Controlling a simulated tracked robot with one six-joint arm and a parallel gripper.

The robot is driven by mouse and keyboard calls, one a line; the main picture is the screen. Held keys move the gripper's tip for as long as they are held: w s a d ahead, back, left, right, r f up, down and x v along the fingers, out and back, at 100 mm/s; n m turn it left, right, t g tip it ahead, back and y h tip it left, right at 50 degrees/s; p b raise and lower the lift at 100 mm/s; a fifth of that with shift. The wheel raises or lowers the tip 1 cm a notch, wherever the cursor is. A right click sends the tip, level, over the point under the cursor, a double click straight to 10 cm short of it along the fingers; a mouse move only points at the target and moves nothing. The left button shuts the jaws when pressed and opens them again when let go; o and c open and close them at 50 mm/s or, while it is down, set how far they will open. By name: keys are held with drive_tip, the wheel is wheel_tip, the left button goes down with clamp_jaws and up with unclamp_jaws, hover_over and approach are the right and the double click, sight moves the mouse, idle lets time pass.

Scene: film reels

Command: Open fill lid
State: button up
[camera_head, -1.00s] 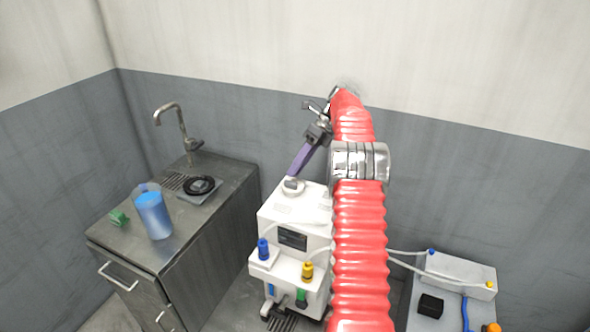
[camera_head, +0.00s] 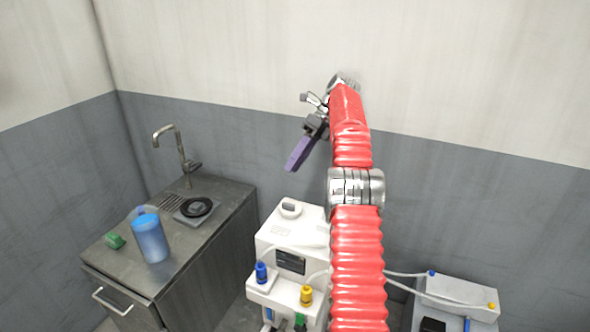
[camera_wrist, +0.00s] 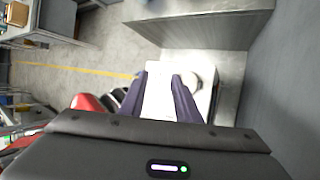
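The white machine (camera_head: 280,240) stands on the floor right of the sink cabinet. A small round white cap (camera_head: 290,208), which looks like the fill lid, sits on its top near the back; I cannot tell whether it is open. My gripper (camera_head: 291,166) is above the cap and apart from it, with purple fingers pointing down to the left. In the wrist view the two fingers of my gripper (camera_wrist: 159,80) are spread with a clear gap and nothing between them. The machine's white top (camera_wrist: 160,100) shows between and beyond them. A round pale part (camera_wrist: 208,76) shows right of the right finger.
A blue jug (camera_head: 150,238), a green item (camera_head: 115,240) and a black ring (camera_head: 197,206) are on the sink cabinet (camera_head: 190,240). A blue knob (camera_head: 261,272) and a yellow knob (camera_head: 306,295) project from the machine's front. Pale tubes (camera_head: 405,274) run right to a white box (camera_head: 458,298).

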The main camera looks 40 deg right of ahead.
idle(0.8)
drive_tip(key=f+n+h, duration=0.1)
drive_tip(key=f+n, duration=0.1)
drive_tip(key=n, duration=0.1)
drive_tip(key=f+n+h, duration=0.1)
drive_tip(key=f+n, duration=0.2)
drive_tip(key=n, duration=0.1)
drive_tip(key=f+n+h, duration=0.1)
drive_tip(key=f+n, duration=0.2)
drive_tip(key=n, duration=0.1)
drive_tip(key=shift+s+a+f, duration=0.1)
drive_tip(key=shift+s+a, duration=0.1)
drive_tip(key=shift+a, duration=0.2)
drive_tip(key=s+a+r+n+t+h, duration=0.1)
drive_tip(key=s+a+r+n, duration=0.1)
drive_tip(key=s+a+n, duration=0.4)
drive_tip(key=s+a+r+n+t+h, duration=0.2)
drive_tip(key=s+a+n, duration=0.5)
drive_tip(key=s+a, duration=0.7)
drive_tip(key=s+a+r+n+t+h, duration=0.1)
drive_tip(key=s+a+r+n, duration=0.3)
drive_tip(key=s+a+n, duration=0.3)
drive_tip(key=s+a, duration=0.3)
drive_tip(key=a, duration=0.3)
drive_tip(key=shift+s+a, duration=0.25)
drive_tip(key=shift+a, duration=0.05)
